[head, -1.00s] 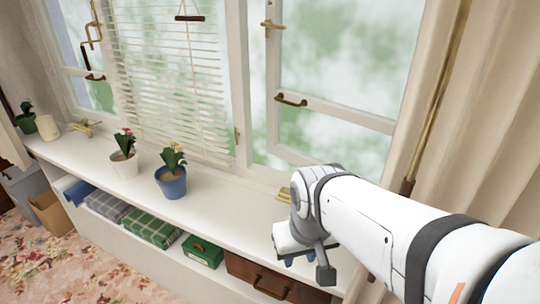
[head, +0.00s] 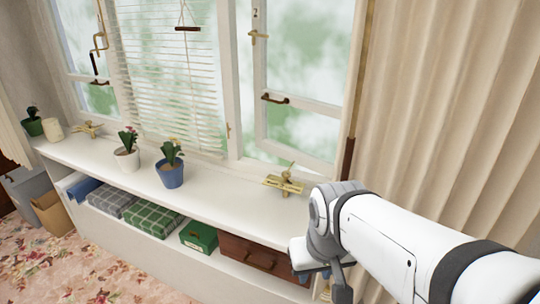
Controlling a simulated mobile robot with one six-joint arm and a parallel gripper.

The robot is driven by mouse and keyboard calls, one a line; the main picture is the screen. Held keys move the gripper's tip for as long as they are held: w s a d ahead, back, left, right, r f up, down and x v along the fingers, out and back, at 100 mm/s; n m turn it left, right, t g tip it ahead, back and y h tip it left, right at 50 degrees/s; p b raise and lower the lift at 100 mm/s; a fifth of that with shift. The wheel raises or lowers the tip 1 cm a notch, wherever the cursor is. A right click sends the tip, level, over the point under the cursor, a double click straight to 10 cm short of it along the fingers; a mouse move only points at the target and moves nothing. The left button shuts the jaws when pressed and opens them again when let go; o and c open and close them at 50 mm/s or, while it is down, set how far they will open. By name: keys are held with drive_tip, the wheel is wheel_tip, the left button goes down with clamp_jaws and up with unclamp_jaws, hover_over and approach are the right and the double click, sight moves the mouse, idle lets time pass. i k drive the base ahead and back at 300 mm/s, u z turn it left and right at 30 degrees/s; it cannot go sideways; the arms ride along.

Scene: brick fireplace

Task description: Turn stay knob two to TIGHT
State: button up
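A brass stay with a knob (head: 284,181) sits on the white sill below the right window, which carries a small "2" at its top. A similar brass stay (head: 88,129) sits far left on the sill below the left window. The knob markings are too small to read. My gripper (head: 308,271) is at the front edge of the sill, below and right of the nearer stay and apart from it. My wrist hides most of the gripper, so its fingers do not show clearly.
A blue flowerpot (head: 171,176) and a white flowerpot (head: 127,158) stand on the sill left of the nearer stay. A beige curtain (head: 450,120) hangs at the right. A wooden drawer (head: 256,254) and green box (head: 198,236) are under the sill. Bare sill lies between the blue pot and the stay.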

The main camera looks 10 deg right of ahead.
sight(286, 174)
drive_tip(key=z, duration=1.95)
drive_tip(key=k, duration=0.9)
drive_tip(key=u, duration=1.35)
drive_tip(key=i, duration=1)
drive_tip(key=u, duration=0.05)
